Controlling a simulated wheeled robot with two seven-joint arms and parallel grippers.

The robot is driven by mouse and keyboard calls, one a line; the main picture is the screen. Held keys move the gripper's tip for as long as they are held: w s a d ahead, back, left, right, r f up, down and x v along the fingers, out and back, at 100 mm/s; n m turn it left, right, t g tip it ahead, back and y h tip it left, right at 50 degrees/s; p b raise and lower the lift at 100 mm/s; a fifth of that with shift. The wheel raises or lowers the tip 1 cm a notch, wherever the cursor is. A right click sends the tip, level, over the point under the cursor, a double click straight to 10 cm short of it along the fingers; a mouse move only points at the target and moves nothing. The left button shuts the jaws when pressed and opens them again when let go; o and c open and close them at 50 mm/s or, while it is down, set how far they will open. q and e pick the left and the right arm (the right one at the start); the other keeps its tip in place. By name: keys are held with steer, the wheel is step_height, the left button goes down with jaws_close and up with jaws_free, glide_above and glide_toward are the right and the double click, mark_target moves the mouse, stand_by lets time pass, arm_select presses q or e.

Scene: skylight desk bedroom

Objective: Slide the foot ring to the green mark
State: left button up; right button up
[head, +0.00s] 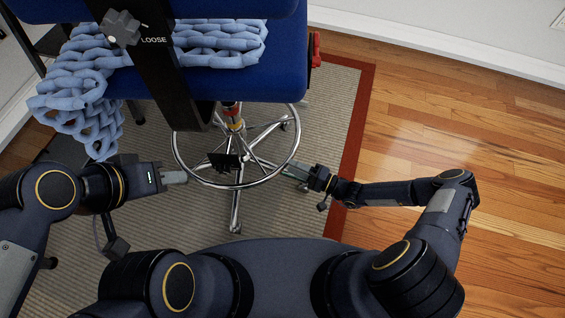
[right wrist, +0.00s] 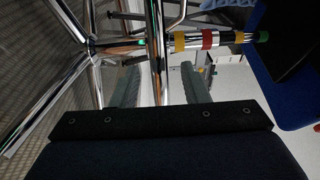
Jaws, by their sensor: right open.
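The chrome foot ring (head: 270,177) circles the column of a blue-seated chair. The column's yellow, red and white bands (head: 233,113) show partly under the seat. In the right wrist view the banded column (right wrist: 209,40) lies sideways, with a green mark (right wrist: 263,36) at its seat end. My right gripper (head: 293,172) is at the ring's right side. In the right wrist view its open fingers (right wrist: 157,85) have a chrome bar of the ring between them. My left gripper (head: 182,178) is at the ring's left side; its jaw gap is not clear.
The blue seat (head: 235,85) overhangs the ring. A light blue knitted throw (head: 75,95) hangs over the chair's left side. A grey knob (head: 122,28) sits beside the word LOOSE. The chair stands on a beige rug (head: 335,100) with a red border; wood floor is clear at right.

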mark_target(282, 161)
steer(key=b+x, duration=0.1)
steer(key=x, duration=0.4)
steer(key=shift+a, duration=0.1)
jaws_close()
